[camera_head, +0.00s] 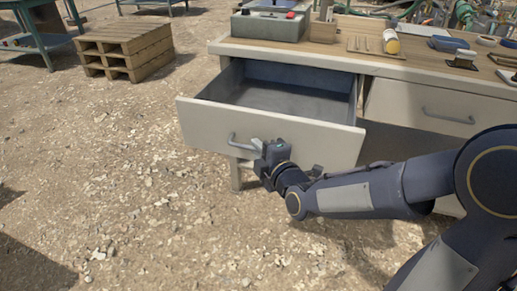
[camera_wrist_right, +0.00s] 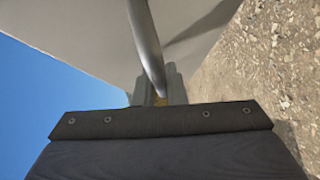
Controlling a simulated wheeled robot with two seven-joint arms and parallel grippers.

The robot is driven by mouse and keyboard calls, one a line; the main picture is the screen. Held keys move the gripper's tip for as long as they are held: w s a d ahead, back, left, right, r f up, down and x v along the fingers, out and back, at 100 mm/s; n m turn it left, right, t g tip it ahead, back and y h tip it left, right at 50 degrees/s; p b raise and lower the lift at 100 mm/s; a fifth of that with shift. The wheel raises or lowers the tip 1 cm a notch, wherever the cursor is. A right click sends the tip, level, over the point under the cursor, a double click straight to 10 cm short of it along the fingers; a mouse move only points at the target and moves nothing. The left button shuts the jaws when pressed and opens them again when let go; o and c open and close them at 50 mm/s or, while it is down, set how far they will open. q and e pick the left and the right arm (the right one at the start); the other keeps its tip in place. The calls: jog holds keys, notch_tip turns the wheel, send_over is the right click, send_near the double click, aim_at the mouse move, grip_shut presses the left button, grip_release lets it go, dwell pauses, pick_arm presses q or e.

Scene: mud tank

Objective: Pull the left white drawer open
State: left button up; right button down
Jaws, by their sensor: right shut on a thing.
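The left white drawer (camera_head: 310,138) is pulled well out of the workbench, and its grey inside shows empty in the head view. Its curved metal handle (camera_head: 236,144) is on the front panel. My right gripper (camera_head: 260,148) is at the right part of this handle, shut on it. In the right wrist view the handle (camera_wrist_right: 146,45) runs down into the gripper (camera_wrist_right: 158,95), with the pale drawer front (camera_wrist_right: 85,35) behind. My left gripper is not in view.
The right drawer (camera_head: 420,105) is closed. The bench top (camera_head: 340,55) carries a grey box (camera_head: 268,26) and a white-and-yellow bottle (camera_head: 391,42). Wooden pallets (camera_head: 125,48) stand at the upper left. The gravel ground left of the drawer is clear.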

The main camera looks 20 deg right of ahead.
jog(key=shift+s+a, duration=0.1)
jog(key=shift+s, duration=0.05)
jog(key=c, duration=1.5)
grip_release()
jog(key=p+v, duration=0.2)
jog(key=v, duration=0.5)
jog(key=shift+s, duration=0.4)
